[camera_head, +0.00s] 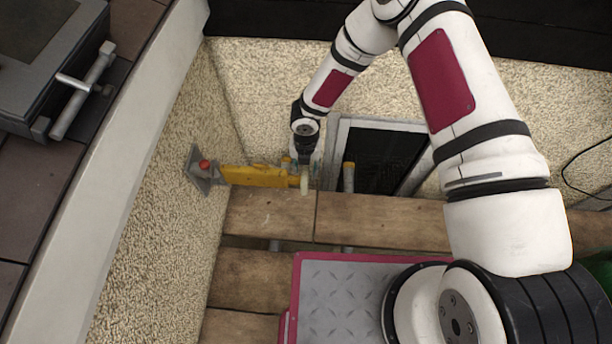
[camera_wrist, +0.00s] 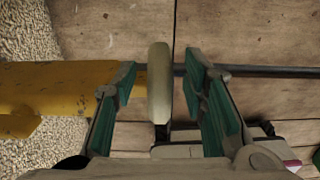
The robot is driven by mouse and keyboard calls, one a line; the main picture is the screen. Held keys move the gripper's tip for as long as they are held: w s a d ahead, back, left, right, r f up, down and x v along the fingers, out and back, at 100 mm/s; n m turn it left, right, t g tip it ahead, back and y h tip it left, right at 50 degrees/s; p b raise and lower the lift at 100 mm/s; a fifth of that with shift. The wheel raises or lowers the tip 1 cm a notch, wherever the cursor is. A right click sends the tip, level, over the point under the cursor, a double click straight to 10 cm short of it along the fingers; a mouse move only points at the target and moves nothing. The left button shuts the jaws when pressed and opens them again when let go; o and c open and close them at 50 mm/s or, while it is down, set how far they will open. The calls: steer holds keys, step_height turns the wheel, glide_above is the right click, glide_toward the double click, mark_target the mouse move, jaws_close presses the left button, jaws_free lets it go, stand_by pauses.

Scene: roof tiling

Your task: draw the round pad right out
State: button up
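The round pad (camera_wrist: 160,84) is a cream disc seen nearly edge-on in the wrist view. It stands between the two fingers of my gripper (camera_wrist: 160,88), with a narrow gap on each side. My gripper is open, its green-lined fingers straddling the pad. In the head view the pad (camera_head: 304,180) is a small pale shape at the right end of a yellow bar (camera_head: 255,176), just below my gripper (camera_head: 305,165). The yellow bar (camera_wrist: 65,88) also shows left of the fingers in the wrist view. The fingertips are too small to make out in the head view.
The bar's other end meets a grey plate with a red knob (camera_head: 204,164) on the rough wall. A yellow-topped post (camera_head: 348,177) stands close to the right, before a dark framed window (camera_head: 385,158). Wooden planks (camera_head: 270,214) lie below. A dark rod (camera_wrist: 270,71) runs right.

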step_height(320, 180, down, 5)
steer(key=shift+f+b, duration=0.15)
steer(key=shift+b, duration=0.55)
jaws_close()
